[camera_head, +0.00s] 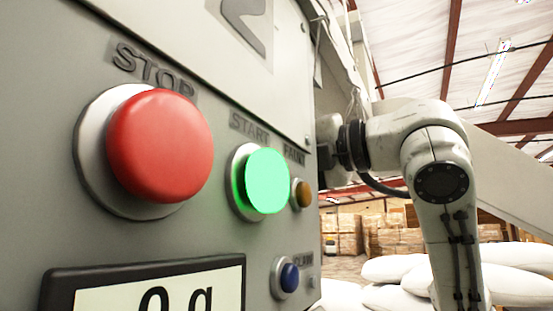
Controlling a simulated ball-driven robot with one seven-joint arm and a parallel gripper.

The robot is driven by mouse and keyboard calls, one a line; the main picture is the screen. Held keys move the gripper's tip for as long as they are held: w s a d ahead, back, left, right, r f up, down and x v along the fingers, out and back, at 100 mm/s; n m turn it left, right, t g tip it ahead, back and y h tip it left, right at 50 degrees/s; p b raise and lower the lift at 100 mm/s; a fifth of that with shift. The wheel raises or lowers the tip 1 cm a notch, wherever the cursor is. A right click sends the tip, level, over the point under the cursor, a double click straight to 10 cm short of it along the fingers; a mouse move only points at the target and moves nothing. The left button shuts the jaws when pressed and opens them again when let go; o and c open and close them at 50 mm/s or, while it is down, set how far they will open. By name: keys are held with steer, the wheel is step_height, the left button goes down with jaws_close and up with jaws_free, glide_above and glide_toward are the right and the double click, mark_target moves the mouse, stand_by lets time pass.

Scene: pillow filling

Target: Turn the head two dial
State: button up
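A large embossed 2 (243,25) shows on the grey machine panel (215,270) at the top, cut off by the picture's edge. No dial that I can make out shows in this view. My white arm (425,140) rises at the right and bends left toward the far side edge of the panel. Its dark end, my gripper (330,152), is partly hidden by that edge. Its fingers are not visible, and I cannot tell whether it touches or holds anything.
The panel carries a red STOP button (160,145), a lit green START button (266,180), a small amber button (302,195), a blue button (290,277) and a display (150,290) reading 0 g. White sacks (520,288) lie at lower right. Stacked boxes (345,235) stand behind.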

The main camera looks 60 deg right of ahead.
steer(key=shift+f, duration=0.15)
stand_by(0.3)
steer(key=o, duration=1)
steer(key=shift+o, duration=0.2)
steer(key=s+b, duration=0.2)
steer(key=s, duration=0.8)
steer(key=shift+s+d+b, duration=0.15)
steer(key=shift+s+b, duration=0.15)
steer(key=shift+s, duration=0.1)
